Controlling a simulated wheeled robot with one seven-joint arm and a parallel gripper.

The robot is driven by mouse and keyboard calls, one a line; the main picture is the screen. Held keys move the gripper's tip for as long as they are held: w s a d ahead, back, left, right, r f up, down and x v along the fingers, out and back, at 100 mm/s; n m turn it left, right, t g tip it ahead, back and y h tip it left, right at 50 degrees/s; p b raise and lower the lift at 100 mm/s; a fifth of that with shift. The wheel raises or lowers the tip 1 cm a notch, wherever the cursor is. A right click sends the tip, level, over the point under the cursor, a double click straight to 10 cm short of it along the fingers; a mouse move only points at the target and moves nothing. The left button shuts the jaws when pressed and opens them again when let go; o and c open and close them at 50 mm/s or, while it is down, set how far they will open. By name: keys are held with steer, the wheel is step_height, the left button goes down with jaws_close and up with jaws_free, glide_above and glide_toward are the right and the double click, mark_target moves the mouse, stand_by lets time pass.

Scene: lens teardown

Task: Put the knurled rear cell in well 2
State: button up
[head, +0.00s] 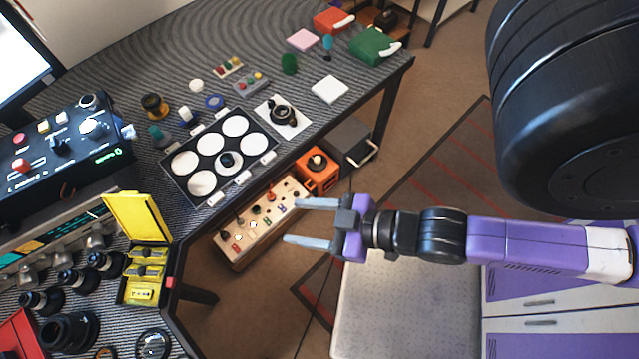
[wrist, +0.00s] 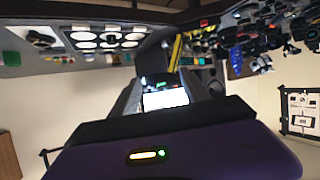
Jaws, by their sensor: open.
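A dark tray (head: 206,164) with several round white wells lies on the striped bench. One well holds a small dark ring-shaped part (head: 227,160); the others look empty. A black round lens part (head: 283,114) sits on a white square beside the tray. Which part is the knurled rear cell, I cannot tell for sure. The well labels are too small to read, so well 2 cannot be picked out. My gripper (head: 308,222) is open and empty, off the bench's front edge, right of the tray. In the wrist view the tray (wrist: 104,40) appears beyond the fingers.
A wooden box (head: 262,222) and an orange box (head: 317,170) sit below the bench edge. A black-and-amber part (head: 153,106) and small blocks stand behind the tray.

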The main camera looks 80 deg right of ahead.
steer(key=s+a+r+t, duration=0.1)
steer(key=s+a+r, duration=0.2)
steer(key=r, duration=0.5)
steer(key=shift+s+t+y, duration=0.3)
steer(key=shift+t, duration=0.1)
steer(key=shift+f+b, duration=0.8)
